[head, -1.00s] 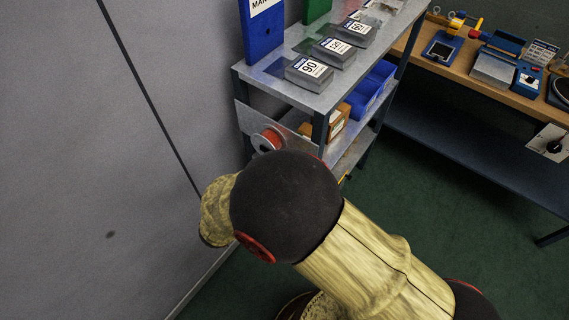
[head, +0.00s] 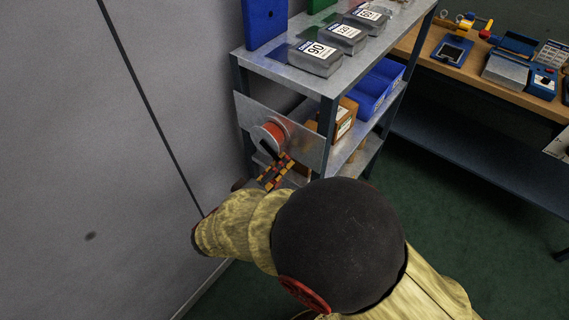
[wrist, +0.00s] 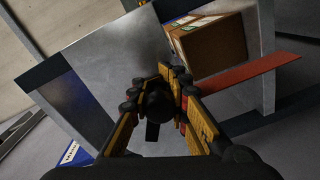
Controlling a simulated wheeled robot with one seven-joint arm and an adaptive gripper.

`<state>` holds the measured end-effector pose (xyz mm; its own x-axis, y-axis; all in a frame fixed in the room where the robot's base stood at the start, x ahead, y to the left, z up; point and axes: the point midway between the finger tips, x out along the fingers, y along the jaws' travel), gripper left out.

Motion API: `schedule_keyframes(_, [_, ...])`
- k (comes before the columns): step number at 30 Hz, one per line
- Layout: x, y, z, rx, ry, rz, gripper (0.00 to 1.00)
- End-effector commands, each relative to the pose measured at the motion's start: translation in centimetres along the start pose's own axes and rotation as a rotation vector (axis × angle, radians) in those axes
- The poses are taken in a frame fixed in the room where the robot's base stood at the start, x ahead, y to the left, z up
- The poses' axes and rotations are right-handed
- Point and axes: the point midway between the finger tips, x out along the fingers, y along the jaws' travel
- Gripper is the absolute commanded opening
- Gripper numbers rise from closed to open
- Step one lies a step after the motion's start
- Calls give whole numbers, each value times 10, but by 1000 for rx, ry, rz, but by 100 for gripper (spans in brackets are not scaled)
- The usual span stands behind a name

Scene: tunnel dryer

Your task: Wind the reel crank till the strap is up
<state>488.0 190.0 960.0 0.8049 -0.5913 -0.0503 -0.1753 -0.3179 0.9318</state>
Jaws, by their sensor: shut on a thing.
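The reel (head: 272,135), a pale disc with a red drum, is mounted on a metal plate (head: 305,143) at the shelf's end. My gripper (head: 275,172), with yellow, black and red fingers, is just below the reel in the head view. In the wrist view, my gripper (wrist: 157,98) is closed around the black crank handle (wrist: 158,103), seen nearly end on in front of the plate (wrist: 95,75). The red strap (wrist: 250,83) runs off to the right in the wrist view. Its free end is not clear, and the fingers hide part of the crank.
The shelf (head: 285,69) carries grey labelled boxes (head: 315,58), blue bins (head: 375,90) and a cardboard box (wrist: 212,45). A grey wall (head: 70,150) stands close on the left. A bench (head: 490,85) with tools stands at the right. Green floor lies between.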

Motion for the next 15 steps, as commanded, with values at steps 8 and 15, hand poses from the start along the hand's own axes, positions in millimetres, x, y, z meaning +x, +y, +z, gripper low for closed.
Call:
schedule_keyframes(8, [0,0,0,1,-1,0,0])
schedule_keyframes(15, [0,0,0,0,0,0,24])
